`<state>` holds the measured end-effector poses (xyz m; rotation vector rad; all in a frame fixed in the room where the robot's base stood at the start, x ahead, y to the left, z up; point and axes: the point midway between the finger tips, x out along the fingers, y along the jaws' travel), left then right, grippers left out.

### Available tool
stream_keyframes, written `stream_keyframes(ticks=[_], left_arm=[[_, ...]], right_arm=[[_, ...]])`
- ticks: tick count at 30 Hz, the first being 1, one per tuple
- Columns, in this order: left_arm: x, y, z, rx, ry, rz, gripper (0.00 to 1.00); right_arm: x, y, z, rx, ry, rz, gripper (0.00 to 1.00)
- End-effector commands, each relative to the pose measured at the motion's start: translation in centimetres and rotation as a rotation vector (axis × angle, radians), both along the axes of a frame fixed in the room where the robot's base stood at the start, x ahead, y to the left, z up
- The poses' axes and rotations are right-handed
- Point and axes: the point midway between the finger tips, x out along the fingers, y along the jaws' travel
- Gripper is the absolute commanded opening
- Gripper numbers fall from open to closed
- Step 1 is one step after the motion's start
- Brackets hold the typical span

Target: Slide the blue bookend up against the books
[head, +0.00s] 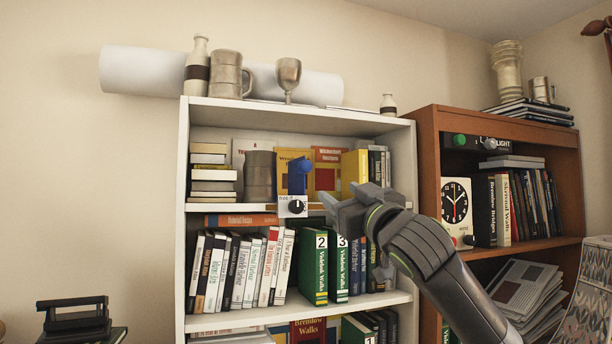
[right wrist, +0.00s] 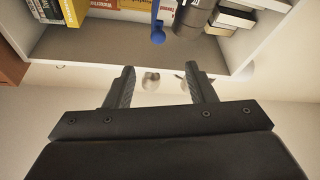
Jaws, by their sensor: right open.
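The blue bookend (head: 299,177) stands on the upper shelf of the white bookcase, left of the upright row of books with a thick yellow book (head: 354,169). A gap with flat-faced books behind it lies between them. The bookend also shows at the top of the right wrist view (right wrist: 157,24), where the picture is turned over and the row (right wrist: 68,10) is at left. My right gripper (head: 343,206) is in front of the shelf edge, right of and below the bookend. Its fingers (right wrist: 163,87) are apart and empty, not touching the bookend. My left gripper is not in view.
A metal canister (head: 259,176) stands just left of the bookend, with a stack of books (head: 212,172) beyond it. A small white box with a black knob (head: 293,206) sits at the shelf's front edge. The lower shelf (head: 247,317) holds more books. A brown bookcase (head: 427,160) stands at right.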

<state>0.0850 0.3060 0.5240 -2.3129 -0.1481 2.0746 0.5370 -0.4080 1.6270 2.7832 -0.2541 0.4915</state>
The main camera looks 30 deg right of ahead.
Motion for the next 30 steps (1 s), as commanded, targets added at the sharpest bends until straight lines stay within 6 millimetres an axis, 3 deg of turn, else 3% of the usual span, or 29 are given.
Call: stream_keyframes(ticks=[4, 8, 30], left_arm=[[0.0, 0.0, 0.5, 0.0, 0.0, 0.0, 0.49], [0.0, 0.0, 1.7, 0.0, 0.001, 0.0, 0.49], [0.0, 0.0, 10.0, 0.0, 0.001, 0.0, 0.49]], right_arm=[[0.0, -0.2, 1.3, 0.004, -0.016, 0.003, 0.5], [1.4, -0.3, 2.0, 0.007, -0.014, 0.005, 0.5], [13.1, -1.8, 6.6, 0.005, -0.012, 0.003, 0.5]])
